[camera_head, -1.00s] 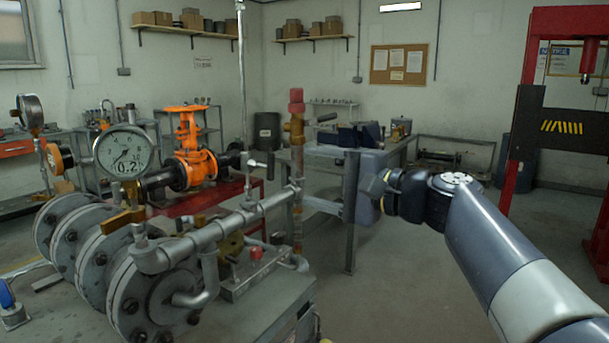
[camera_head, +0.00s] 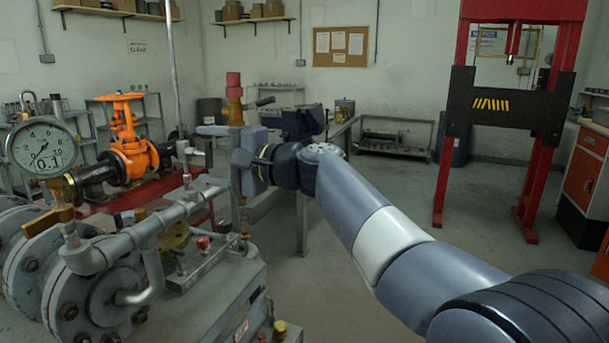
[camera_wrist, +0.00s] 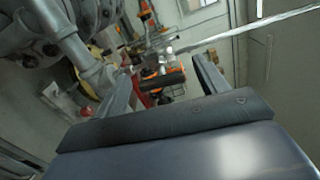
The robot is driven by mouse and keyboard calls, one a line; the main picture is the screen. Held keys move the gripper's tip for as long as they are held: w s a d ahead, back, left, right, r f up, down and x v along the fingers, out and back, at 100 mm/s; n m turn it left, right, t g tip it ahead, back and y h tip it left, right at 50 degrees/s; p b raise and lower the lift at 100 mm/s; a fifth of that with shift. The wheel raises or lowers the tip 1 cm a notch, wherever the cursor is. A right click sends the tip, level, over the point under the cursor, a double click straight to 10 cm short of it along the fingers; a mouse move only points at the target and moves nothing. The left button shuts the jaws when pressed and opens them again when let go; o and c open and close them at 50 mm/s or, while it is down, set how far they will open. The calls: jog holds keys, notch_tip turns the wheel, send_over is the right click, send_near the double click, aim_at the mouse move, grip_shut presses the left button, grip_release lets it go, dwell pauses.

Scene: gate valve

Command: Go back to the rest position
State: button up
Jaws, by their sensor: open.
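The orange gate valve (camera_head: 130,150) with its handwheel on top stands on a dark pipe at the left in the head view. A round pressure gauge (camera_head: 42,147) is left of it, its display reading about 0.1. My gripper (camera_head: 218,143) reaches left from my arm, past the red-topped brass pipe (camera_head: 235,100), and partly hides that pipe. In the wrist view my gripper (camera_wrist: 165,80) has its two fingers spread apart with nothing held between them. Orange parts show small and tilted beyond the fingers.
Grey flanged pipework (camera_head: 110,285) fills the lower left, close below my gripper. A workbench with a vise (camera_head: 303,122) is behind my arm. A red press (camera_head: 445,165) stands at the right.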

jog(key=shift+w+a, duration=0.2)
jog(key=shift+a, duration=0.4)
jog(key=shift+r+p, duration=0.1)
jog(key=shift+p, duration=0.2)
jog(key=shift+d, duration=0.1)
jog(key=shift+f+b, duration=0.2)
jog(key=shift+b, duration=0.1)
